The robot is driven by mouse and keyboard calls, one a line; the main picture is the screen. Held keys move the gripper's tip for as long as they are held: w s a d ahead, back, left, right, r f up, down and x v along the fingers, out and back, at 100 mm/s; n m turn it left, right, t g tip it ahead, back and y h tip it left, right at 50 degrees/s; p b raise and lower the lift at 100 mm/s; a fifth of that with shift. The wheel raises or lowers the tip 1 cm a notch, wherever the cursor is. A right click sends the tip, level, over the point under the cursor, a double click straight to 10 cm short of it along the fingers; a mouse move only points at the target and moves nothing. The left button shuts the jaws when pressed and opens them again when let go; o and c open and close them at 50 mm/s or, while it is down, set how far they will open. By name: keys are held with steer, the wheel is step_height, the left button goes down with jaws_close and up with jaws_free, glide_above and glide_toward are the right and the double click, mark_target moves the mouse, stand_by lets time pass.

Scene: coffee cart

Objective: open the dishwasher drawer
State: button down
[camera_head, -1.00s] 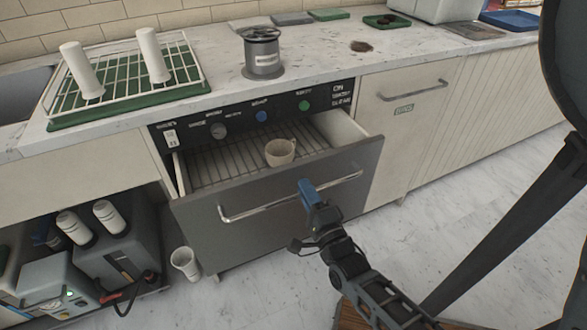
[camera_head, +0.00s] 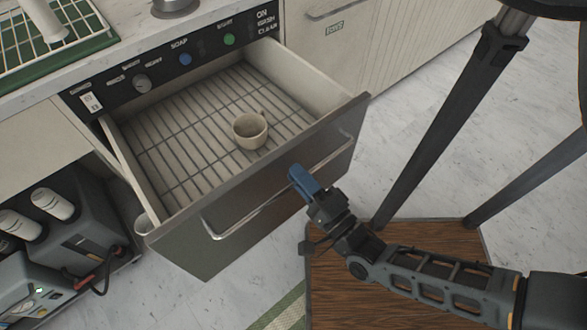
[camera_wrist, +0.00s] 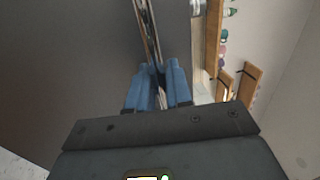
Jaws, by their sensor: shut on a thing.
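The dishwasher drawer (camera_head: 215,258) is pulled well out from under the control panel (camera_head: 185,58), and its wire rack (camera_head: 180,130) shows. A beige cup (camera_head: 250,131) stands upright on the rack. The long metal handle (camera_head: 240,222) runs across the dark drawer front. My gripper (camera_head: 300,178) has blue fingers and is shut on the handle, right of its middle. In the wrist view the blue fingers (camera_wrist: 158,82) close around the bar. The contact itself is partly hidden by the fingers.
A brown wooden board (camera_head: 400,290) lies under my arm, with dark posts (camera_head: 450,120) at the right. A grey machine (camera_head: 75,215) with white-capped bottles stands on the lower left shelf. A white cup (camera_head: 143,226) is partly hidden beside the drawer. Pale floor (camera_head: 420,140) is open at the right.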

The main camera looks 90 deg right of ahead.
steer(key=shift+a+f, duration=0.1)
steer(key=c, duration=1.2)
jaws_free()
steer(key=b+v, duration=0.1)
steer(key=v, duration=0.6)
steer(key=shift+s+a, duration=0.25)
steer(key=shift+s, duration=0.05)
steer(key=w+a+r+n+y+p, duration=0.1)
steer(key=w+a+r+n+y, duration=0.1)
steer(key=r+n+y, duration=0.3)
steer(key=w+a+r+n+t+y+p, duration=0.1)
steer(key=r+n+y, duration=0.4)
steer(key=n, duration=0.8)
steer(key=w+a+r+n+y+p, duration=0.2)
steer(key=w+a+r+n+y, duration=0.1)
steer(key=r+n, duration=0.6)
steer(key=shift+w+a+r+n+t+y, duration=0.1)
steer(key=shift+a+n+t+y, duration=0.35)
steer(key=shift+a+y, duration=0.55)
